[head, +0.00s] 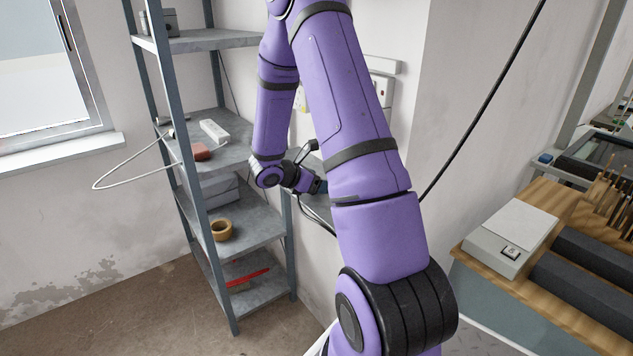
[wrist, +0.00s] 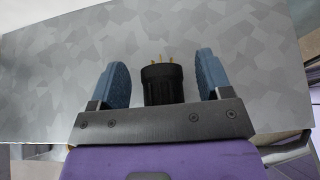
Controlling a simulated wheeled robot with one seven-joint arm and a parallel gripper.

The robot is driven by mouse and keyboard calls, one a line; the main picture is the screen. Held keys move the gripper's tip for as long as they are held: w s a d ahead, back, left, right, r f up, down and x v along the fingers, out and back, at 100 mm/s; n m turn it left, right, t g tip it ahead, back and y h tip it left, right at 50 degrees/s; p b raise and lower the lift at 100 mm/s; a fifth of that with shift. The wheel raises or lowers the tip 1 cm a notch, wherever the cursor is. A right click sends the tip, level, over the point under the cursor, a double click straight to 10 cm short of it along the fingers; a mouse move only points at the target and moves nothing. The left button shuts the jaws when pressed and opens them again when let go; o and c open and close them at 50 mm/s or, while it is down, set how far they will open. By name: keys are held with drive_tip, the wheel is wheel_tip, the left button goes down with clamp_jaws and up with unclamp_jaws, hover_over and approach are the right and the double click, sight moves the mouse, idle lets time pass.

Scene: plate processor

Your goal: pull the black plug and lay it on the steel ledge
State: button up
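The black plug (wrist: 162,84) shows in the wrist view with its brass prongs bare and pointing away from my gripper. It is out of any socket and appears to lie on the grey, mottled steel ledge (wrist: 60,62). My gripper (wrist: 163,78) is open, with one blue finger on each side of the plug and a visible gap on both sides. In the head view my gripper (head: 319,187) is low over the ledge (head: 315,205), partly behind my arm. The plug cannot be made out there.
A wall socket panel (head: 382,88) is partly hidden by my arm. A steel shelf rack (head: 230,235) stands at left, holding a white power strip (head: 214,130) and a tape roll (head: 221,230). A wooden bench with a switch box (head: 510,238) is at right.

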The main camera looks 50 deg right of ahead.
drive_tip(key=v, duration=1)
drive_tip(key=shift+a+r, duration=0.2)
drive_tip(key=shift+a, duration=0.15)
drive_tip(key=shift+r, duration=0.1)
idle(0.3)
drive_tip(key=s+a+r+m+t+y, duration=0.8)
drive_tip(key=s+a+r+m+y, duration=0.3)
drive_tip(key=s+a+r, duration=1)
drive_tip(key=r+m, duration=0.1)
drive_tip(key=m, duration=0.3)
drive_tip(key=shift+a+y, duration=0.3)
drive_tip(key=shift+c, duration=0.5)
